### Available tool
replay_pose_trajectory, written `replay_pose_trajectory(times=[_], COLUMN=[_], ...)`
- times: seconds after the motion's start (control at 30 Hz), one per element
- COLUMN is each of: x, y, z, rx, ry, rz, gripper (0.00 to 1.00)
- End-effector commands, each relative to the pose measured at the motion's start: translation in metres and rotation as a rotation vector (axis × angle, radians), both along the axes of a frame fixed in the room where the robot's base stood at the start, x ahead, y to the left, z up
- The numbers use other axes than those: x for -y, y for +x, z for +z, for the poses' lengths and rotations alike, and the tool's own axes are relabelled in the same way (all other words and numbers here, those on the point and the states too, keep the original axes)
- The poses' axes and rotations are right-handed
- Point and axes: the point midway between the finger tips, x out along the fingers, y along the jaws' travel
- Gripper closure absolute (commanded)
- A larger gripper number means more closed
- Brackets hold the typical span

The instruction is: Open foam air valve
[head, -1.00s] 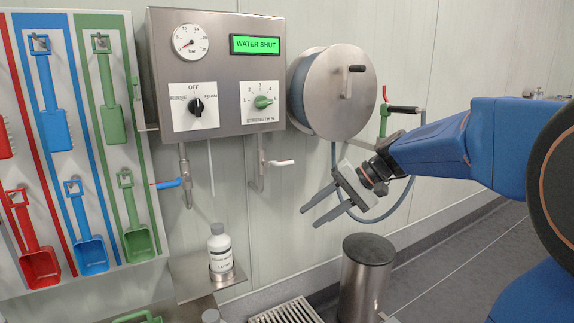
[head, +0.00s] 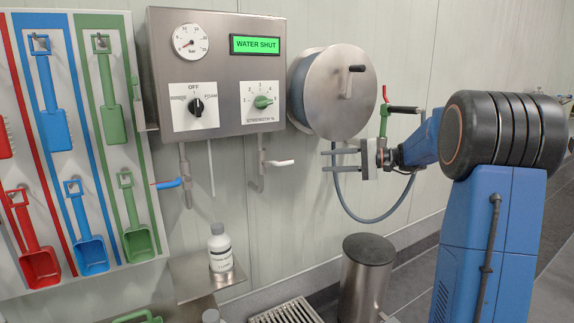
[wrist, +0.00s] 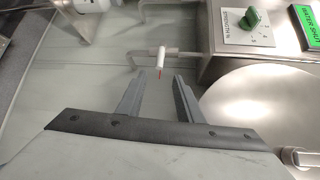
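A valve with a white lever (head: 281,163) hangs on a pipe under the right part of the steel control box. The lever points right, toward my gripper. A second valve with a blue lever (head: 168,183) is on the left pipe; its lever points left. No label shows on either valve. My gripper (head: 326,160) is open and empty, level, below the hose reel and right of the white lever, apart from it. In the wrist view the white lever (wrist: 159,53) shows ahead, just beyond the open fingertips (wrist: 160,82).
The control box (head: 218,60) reads WATER SHUT, with its left knob at OFF. The hose reel (head: 345,95) and its hanging hose are close to my gripper. A white bottle (head: 220,250) stands on a shelf below. A steel bin (head: 362,285) stands lower right.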

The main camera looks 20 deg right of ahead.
Motion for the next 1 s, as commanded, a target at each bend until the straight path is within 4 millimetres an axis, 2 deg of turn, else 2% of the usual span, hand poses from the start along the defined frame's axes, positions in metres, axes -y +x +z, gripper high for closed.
replay_pose_trajectory(times=[0.7,1.0], x=[-0.109,-0.132], y=[0.060,0.074], z=[-0.018,-0.021], rx=[-0.002,-0.001], ry=[-0.001,0.000], rz=[0.002,0.001], gripper=[0.67,0.67])
